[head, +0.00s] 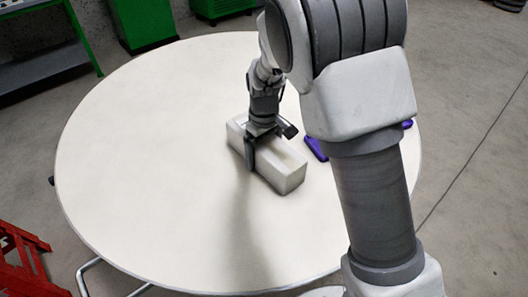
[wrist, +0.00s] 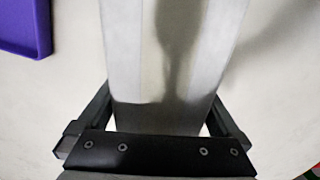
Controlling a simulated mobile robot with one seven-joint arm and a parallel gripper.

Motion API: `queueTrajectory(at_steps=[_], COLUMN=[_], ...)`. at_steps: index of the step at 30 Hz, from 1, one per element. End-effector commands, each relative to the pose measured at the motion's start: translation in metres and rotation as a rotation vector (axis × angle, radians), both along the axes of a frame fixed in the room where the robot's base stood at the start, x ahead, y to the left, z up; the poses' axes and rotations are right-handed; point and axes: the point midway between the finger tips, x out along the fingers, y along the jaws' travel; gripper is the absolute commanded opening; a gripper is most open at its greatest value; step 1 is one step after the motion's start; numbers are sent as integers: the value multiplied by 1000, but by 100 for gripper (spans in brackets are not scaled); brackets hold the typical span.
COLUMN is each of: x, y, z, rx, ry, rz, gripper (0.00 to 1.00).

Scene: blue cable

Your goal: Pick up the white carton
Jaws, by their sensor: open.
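The white carton (head: 284,175), a long box, lies on the round white table (head: 130,150) near its middle. In the wrist view the carton (wrist: 178,60) runs up the picture from between my fingers, with a dark shadow on its top. My gripper (head: 262,150) is open and low over the carton, with one finger seen against its near side in the head view. The wrist view shows my gripper (wrist: 160,105) with a finger on each side of the carton; a gap shows at the right finger. Whether the fingers touch it I cannot tell.
A purple tray-like object (head: 316,149) lies right of the carton, partly hidden by my arm; the wrist view shows its corner (wrist: 25,30) at upper left. The table's left side is clear. A red frame (head: 20,262) and green cabinets (head: 147,25) stand off the table.

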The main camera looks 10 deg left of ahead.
Motion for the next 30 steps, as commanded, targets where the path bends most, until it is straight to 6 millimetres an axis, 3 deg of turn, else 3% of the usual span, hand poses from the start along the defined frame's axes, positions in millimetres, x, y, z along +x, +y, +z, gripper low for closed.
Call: queueTrajectory(at_steps=[2, 18, 30], x=[0, 0, 1], y=[0, 0, 1], z=[1, 1, 6], rx=[0, 0, 2], ry=[0, 0, -3], rz=[0, 1, 0], gripper=[100, 3, 0])
